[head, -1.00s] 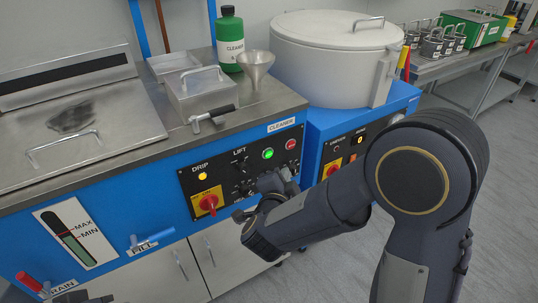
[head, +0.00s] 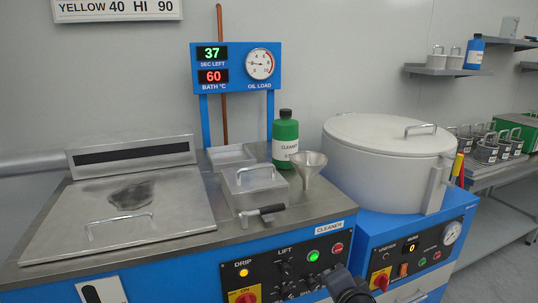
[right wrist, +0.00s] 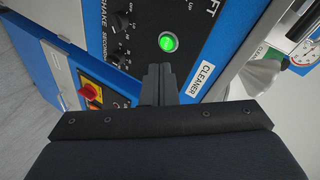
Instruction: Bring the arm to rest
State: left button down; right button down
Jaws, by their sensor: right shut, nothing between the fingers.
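My right gripper (right wrist: 160,78) shows in the right wrist view with its dark fingers together and nothing between them. It is in front of the black control panel (right wrist: 125,40) of the blue cleaner, close to the lit green button (right wrist: 168,42). I cannot tell whether the fingertips touch the panel. The rest of the arm is out of the picture. My left gripper is in neither view.
The cleaner's closed lid (head: 120,215) is at left. A green bottle (head: 285,140), a funnel (head: 307,168) and a lidded metal box (head: 255,190) stand on its top. The display (head: 211,53) reads 37 and 60. A white drum (head: 385,165) stands at right.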

jog(key=s+d+f+n+g+y, duration=0.1)
jog(key=s+d+n+g, duration=0.15)
jog(key=s, duration=0.55)
jog(key=s+d+f+n+g, duration=0.15)
jog(key=s+n, duration=0.25)
jog(key=s, duration=0.4)
jog(key=s+d+n+g+y, duration=0.1)
jog(key=s+d+n+g, duration=0.25)
jog(key=s, duration=0.45)
notch_tip(320, 180, up, 18)
jog(key=a+p, duration=0.1)
jog(key=p, duration=1.7)
jog(key=shift+f, duration=0.1)
dwell(2.9)
